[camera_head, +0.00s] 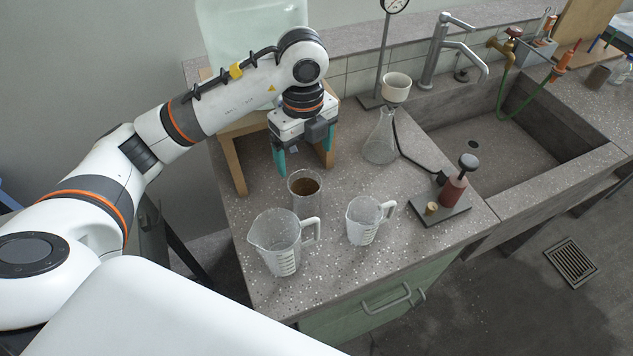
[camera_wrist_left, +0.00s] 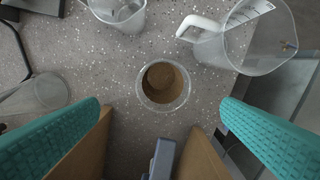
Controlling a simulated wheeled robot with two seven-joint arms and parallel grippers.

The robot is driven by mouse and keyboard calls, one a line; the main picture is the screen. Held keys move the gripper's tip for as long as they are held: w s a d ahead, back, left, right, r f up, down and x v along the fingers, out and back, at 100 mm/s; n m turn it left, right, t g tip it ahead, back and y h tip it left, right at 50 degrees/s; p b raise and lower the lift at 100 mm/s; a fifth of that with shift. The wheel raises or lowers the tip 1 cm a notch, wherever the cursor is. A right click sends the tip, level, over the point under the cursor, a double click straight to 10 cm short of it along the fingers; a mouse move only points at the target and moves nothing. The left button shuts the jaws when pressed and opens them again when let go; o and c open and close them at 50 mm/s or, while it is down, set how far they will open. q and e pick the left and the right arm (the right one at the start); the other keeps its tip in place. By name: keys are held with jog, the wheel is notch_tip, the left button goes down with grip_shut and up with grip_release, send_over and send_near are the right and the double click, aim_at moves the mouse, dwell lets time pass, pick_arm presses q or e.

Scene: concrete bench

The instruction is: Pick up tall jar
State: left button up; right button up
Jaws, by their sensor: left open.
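The tall jar (camera_head: 306,203) is a clear glass cylinder with brown contents, standing upright on the speckled bench. In the left wrist view the jar (camera_wrist_left: 163,85) is seen from above, its round rim near the picture's middle. My left gripper (camera_head: 304,155) has teal fingers, spread wide and empty, above and just behind the jar in the head view. In the left wrist view the left gripper's fingers (camera_wrist_left: 160,106) lie at either side, with the jar in the gap between them and apart from both. My right gripper is in neither view.
A large measuring jug (camera_head: 277,243) stands close in front of the jar, and a smaller jug (camera_head: 364,222) to its right. A wooden stand (camera_head: 236,165) is behind it. A conical flask (camera_head: 381,140), a plunger device (camera_head: 453,190) and the sink (camera_head: 490,140) are farther right.

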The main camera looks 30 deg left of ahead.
pick_arm(q)
send_near(305, 189)
jog(key=s, duration=0.1)
jog(key=s+d, duration=0.1)
jog(key=s, duration=0.1)
jog(key=shift+s+d+r+p, duration=0.1)
jog(key=shift+d+r+p, duration=0.1)
jog(key=shift+d+p, duration=0.1)
notch_tip(305, 189, down, 6)
jog(key=shift+r+p, duration=0.2)
jog(key=shift+p, duration=0.25)
jog(key=shift+f, duration=0.35)
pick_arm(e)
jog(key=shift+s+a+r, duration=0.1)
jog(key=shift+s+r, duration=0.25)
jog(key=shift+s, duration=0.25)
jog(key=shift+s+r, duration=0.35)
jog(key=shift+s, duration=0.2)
pick_arm(q)
jog(key=shift+c, duration=0.2)
jog(key=c, duration=1.1)
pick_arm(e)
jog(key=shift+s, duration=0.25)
pick_arm(q)
jog(key=shift+r, duration=0.15)
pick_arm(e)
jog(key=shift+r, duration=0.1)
